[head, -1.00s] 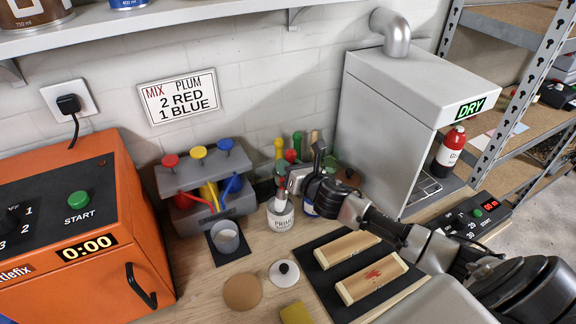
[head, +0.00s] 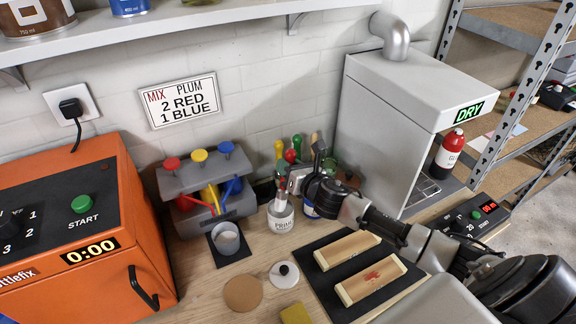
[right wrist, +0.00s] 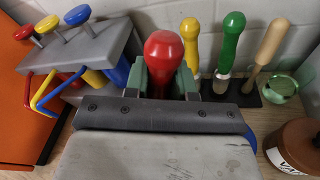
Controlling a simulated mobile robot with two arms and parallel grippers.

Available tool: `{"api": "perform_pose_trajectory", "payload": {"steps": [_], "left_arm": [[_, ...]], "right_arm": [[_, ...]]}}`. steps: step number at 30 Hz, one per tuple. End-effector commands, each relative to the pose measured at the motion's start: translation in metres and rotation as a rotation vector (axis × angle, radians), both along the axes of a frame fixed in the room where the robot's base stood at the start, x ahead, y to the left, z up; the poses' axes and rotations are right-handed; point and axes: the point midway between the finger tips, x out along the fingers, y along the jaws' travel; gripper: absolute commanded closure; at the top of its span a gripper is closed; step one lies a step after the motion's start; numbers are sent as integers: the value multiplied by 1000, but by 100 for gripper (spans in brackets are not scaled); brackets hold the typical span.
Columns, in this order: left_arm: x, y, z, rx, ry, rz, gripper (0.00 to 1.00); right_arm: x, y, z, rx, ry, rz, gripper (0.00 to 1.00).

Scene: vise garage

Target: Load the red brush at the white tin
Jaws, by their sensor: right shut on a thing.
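The white tin (head: 281,218), with a partly readable label, stands open on the bench left of the drying hood. My right gripper (head: 284,185) is shut on the red brush (head: 283,183) directly above the tin. The brush is near upright, with its lower end at the tin's mouth; how deep it reaches I cannot tell. In the right wrist view the brush's red handle (right wrist: 163,58) sticks up between the fingers, and the tin is hidden. A white lid with a black knob (head: 284,274) lies in front of the tin. My left gripper is not in view.
Yellow, green and wooden-handled brushes (right wrist: 231,42) stand behind the tin. A three-colour dispenser (head: 205,190) with a cup (head: 227,240) is at left, beside an orange machine (head: 75,225). Two wooden pieces (head: 370,280), one red-smeared, lie on a dark mat. A drying hood (head: 400,110) stands right.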

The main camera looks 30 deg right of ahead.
Motion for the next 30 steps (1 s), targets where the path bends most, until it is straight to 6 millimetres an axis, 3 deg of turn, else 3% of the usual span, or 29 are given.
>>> {"api": "perform_pose_trajectory", "payload": {"steps": [1, 18, 30], "left_arm": [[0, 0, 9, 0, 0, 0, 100], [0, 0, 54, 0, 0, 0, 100], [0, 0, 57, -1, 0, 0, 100]], "right_arm": [[0, 0, 10, 0, -1, 1, 99], [0, 0, 56, 0, -3, 0, 99], [0, 0, 60, 0, -3, 0, 99]]}}
